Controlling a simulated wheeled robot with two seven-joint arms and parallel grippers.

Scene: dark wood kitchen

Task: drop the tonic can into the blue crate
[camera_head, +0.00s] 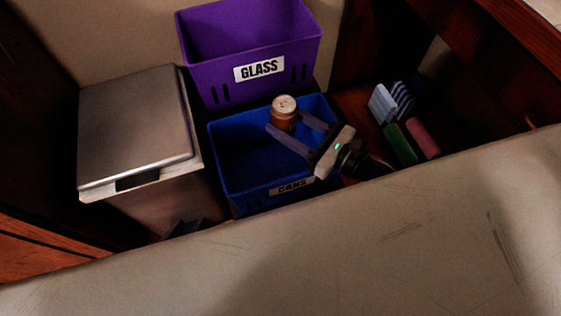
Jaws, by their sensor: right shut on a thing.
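The tonic can (284,119), brownish orange with a pale top, is upright between the fingers of my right gripper (287,128). My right gripper is shut on it. The can and fingers appear over the blue crate (232,182), which has a partly covered CANS label on its front. The crate's visible inside looks empty; its right part is hidden by my gripper. The can's height above the crate floor is hard to tell. Small grey tips of what looks like my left gripper (183,228) show low at the left, mostly hidden behind the pale counter edge.
A purple crate (213,75) labelled GLASS stands behind the blue one. A lidded metal bin (135,130) is to the left. Green (400,144) and pink (423,138) items and striped pieces (402,98) lie right. A pale worktop (390,235) crosses the foreground.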

